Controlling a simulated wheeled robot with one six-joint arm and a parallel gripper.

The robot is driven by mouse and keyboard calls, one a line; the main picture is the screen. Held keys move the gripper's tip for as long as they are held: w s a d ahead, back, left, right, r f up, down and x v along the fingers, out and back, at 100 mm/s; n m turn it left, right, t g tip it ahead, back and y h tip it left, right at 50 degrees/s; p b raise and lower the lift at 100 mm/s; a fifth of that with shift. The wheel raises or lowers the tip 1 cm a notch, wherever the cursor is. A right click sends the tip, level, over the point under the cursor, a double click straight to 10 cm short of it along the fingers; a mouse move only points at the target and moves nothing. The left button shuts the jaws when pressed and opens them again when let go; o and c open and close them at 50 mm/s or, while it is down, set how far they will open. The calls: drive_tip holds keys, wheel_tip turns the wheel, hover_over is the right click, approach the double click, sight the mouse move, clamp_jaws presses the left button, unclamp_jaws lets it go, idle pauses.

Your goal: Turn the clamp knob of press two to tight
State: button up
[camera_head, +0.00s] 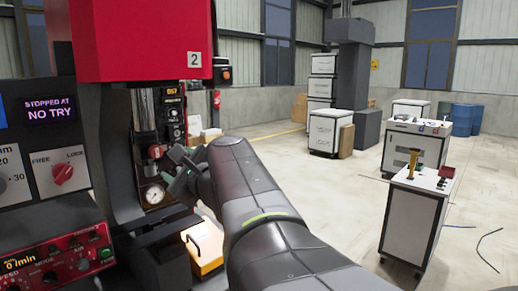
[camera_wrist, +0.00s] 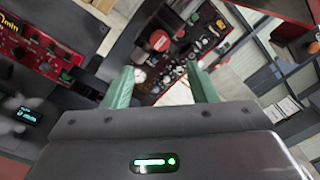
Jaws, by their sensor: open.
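Press two (camera_head: 140,42) has a red head with a "2" plate and a dark column at the left. My gripper (camera_head: 178,172) is in front of its column, beside a round gauge (camera_head: 153,195) and a small panel with a red part (camera_head: 154,151). In the wrist view my gripper (camera_wrist: 160,85) has its two green fingers apart, with nothing between them. A red round part (camera_wrist: 160,40) shows beyond the fingers. I cannot tell which part is the clamp knob; my gripper hides some of this area. A red FREE/LOCK knob (camera_head: 63,173) on the left panel points toward LOCK.
A red control box (camera_head: 55,255) stands at the front left under a screen reading "STOPPED AT NO TRY" (camera_head: 50,109). A yellow box (camera_head: 203,248) lies low beside the press. White cabinets (camera_head: 412,220) stand at the right. Open floor lies between them.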

sight(157, 153)
drive_tip(key=x, duration=1.1)
drive_tip(key=shift+w+a+p, duration=0.25)
drive_tip(key=shift+p, duration=0.15)
drive_tip(key=c, duration=1)
drive_tip(key=shift+o, duration=0.2)
